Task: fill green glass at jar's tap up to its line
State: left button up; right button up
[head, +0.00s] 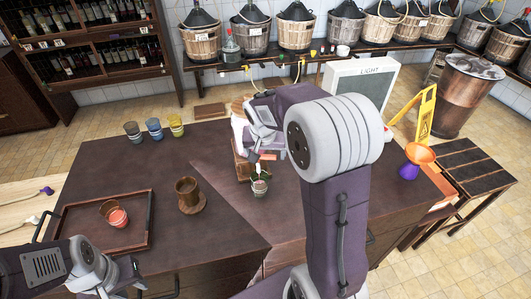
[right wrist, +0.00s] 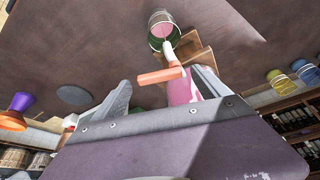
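The green glass (head: 259,187) stands under the jar's tap, on or beside a wooden stand; its base is hard to make out. In the right wrist view the green glass (right wrist: 157,41) has pink liquid in it; its line cannot be told apart clearly. The tap's orange-red lever (right wrist: 160,76) and pale spout are just above the glass. The jar is mostly hidden behind my right arm. My right gripper (right wrist: 155,98) has its fingers apart, with the lever near and between them, not visibly gripped. My left gripper (head: 132,277) is at the lower left, away from the glass; its opening is unclear.
A tray (head: 150,220) at left holds a glass with red contents (head: 118,217). A brown jug (head: 187,190) stands on a round coaster. Several coloured cups (head: 154,128) line the back edge. The counter's middle is clear.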

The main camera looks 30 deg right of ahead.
jog(key=v, duration=0.9)
jog(key=shift+w, duration=0.1)
dwell(0.8)
